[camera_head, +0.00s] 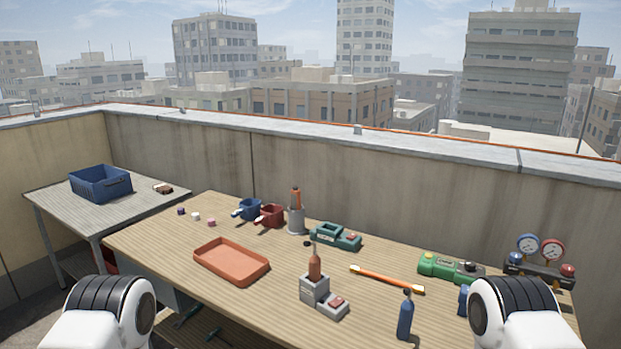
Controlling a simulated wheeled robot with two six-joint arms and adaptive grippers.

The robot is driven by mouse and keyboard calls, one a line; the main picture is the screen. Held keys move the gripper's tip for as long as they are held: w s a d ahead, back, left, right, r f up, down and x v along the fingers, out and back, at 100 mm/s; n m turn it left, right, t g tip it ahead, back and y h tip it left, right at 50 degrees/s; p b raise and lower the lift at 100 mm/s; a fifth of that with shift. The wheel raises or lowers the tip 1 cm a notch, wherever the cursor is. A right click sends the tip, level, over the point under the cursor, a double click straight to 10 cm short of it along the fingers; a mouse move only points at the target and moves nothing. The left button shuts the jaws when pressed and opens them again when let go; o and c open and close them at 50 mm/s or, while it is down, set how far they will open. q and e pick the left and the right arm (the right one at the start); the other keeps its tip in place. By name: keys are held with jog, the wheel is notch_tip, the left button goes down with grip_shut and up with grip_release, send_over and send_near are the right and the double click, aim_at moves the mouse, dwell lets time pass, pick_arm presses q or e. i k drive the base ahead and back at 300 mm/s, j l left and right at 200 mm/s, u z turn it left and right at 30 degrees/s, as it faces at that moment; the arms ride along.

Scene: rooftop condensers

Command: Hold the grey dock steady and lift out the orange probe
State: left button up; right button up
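The grey dock (313,289) stands on the wooden table near the front middle. Its lower front part carries a red button (337,302). The orange probe (314,265) stands upright in the top of the dock, with a thin dark tip upward; its lower end is hidden inside. Neither gripper shows in the head view. Only rounded white and black parts of my arms show at the lower left and lower right, apart from the dock and probe.
A terracotta tray (231,283) lies left of the dock. A blue bottle (405,317) stands right. A side table (60,200) carries a blue crate (100,184).

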aim_at(317, 296)
jog(key=i+j+z, duration=0.75)
jog(key=j+z, duration=0.25)
jog(key=j, duration=0.15)
jog(key=i+j, duration=0.1)
jog(key=j, duration=0.2)
jog(key=i+j, duration=0.15)
jog(key=j, duration=0.15)
